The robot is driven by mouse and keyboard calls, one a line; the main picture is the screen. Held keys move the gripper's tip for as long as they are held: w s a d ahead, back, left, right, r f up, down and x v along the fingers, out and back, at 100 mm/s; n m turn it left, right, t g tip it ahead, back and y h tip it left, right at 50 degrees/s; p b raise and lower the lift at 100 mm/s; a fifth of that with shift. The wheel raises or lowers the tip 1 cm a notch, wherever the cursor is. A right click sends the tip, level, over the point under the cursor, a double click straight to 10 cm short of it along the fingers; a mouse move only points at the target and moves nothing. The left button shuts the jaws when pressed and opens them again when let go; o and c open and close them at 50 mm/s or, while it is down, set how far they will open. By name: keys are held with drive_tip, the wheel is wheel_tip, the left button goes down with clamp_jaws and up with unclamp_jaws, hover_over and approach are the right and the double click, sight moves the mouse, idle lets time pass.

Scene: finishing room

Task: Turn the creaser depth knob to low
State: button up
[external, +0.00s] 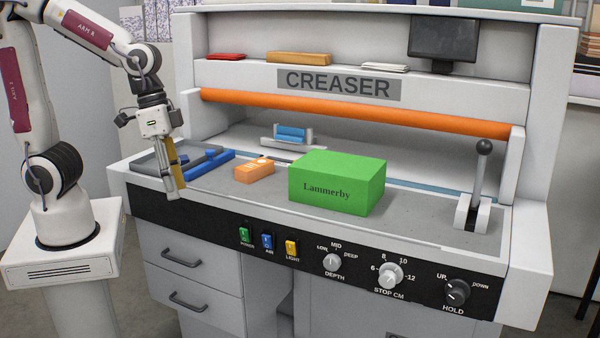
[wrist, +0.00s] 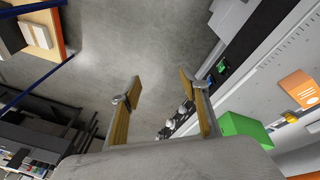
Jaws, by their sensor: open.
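The depth knob (external: 331,262) is a small light-grey dial on the black front panel, under the marks LOW, MID and DEEP. Its pointer is too small to read surely. My gripper (external: 173,193) hangs at the left end of the creaser, above the front edge of its top, well left of the knob. In the wrist view my gripper (wrist: 160,88) is open, with nothing between its two fingers. Several small knobs show on the panel beside the right finger there, partly hidden by it; I cannot tell which is the depth knob.
The stop knob (external: 390,275) and hold knob (external: 457,291) are right of the depth knob. Green, blue and yellow switches (external: 292,248) are left. A green Lammerby box (external: 337,183), orange box (external: 254,170) and lever (external: 479,185) stand on top. Room before the panel is clear.

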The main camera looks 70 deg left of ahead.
drive_tip(key=w+d+f+n+t+h, duration=0.1)
drive_tip(key=w+d+f, duration=0.5)
drive_tip(key=w+d, duration=0.3)
drive_tip(key=w+d+f+n+t, duration=0.1)
drive_tip(key=w+d+f+t, duration=0.1)
drive_tip(key=w+d+f, duration=0.6)
drive_tip(key=w+d+f+n+t+h, duration=0.1)
drive_tip(key=w+d+f, duration=0.45)
drive_tip(key=d, duration=0.65)
drive_tip(key=n+t+y, duration=0.4)
drive_tip(key=n+y, duration=0.4)
drive_tip(key=y, duration=0.6)
approach(331, 264)
drive_tip(key=w+a, duration=0.1)
drive_tip(key=a, duration=0.1)
drive_tip(key=shift+d+f, duration=0.1)
drive_tip(key=shift+d, duration=0.15)
drive_tip(key=shift+w, duration=0.15)
drive_tip(key=shift+x, duration=3.85)
